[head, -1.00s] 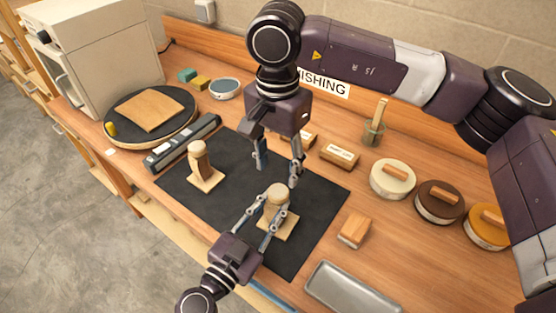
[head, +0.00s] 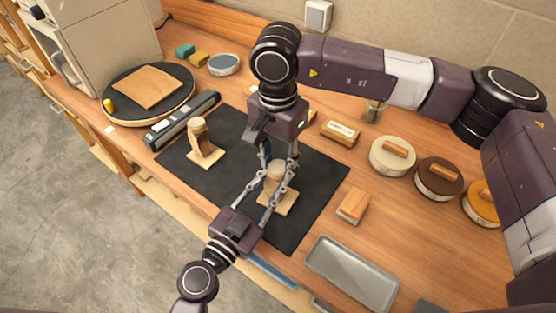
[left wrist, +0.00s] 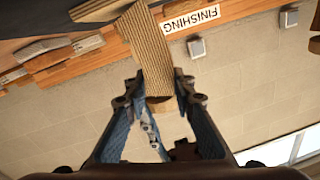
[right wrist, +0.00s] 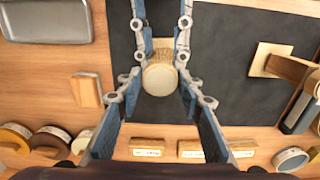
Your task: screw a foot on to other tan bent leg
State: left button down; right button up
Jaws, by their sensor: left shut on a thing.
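The tan bent leg (head: 275,185) stands upright on its square base on the dark mat, with a pale round foot (right wrist: 160,78) at its top. My left gripper (head: 263,190) is shut on this leg from the front. The leg also shows between its fingers in the left wrist view (left wrist: 153,55). My right gripper (right wrist: 160,88) points down from above, its fingers on both sides of the foot with small gaps showing, so it looks open. Another tan bent leg (head: 199,138) with a pale round top stands to the left, free of both grippers.
The dark mat (head: 235,190) is clear between the two legs. A grey bar-shaped tool (head: 182,120) and a black turntable (head: 118,116) lie left. A wood block (head: 353,205), a metal tray (head: 350,272) and lidded round tins (head: 392,157) are right. Labelled blocks (head: 340,133) stand behind.

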jog(key=c, duration=0.7)
jog(key=m, duration=0.6)
jog(key=shift+m, duration=0.3)
jog(key=shift+c, duration=0.2)
jog(key=m, duration=1.1)
jog(key=o, duration=1.4)
jog(key=shift+c, duration=0.2)
notch_tip(320, 180, up, 12)
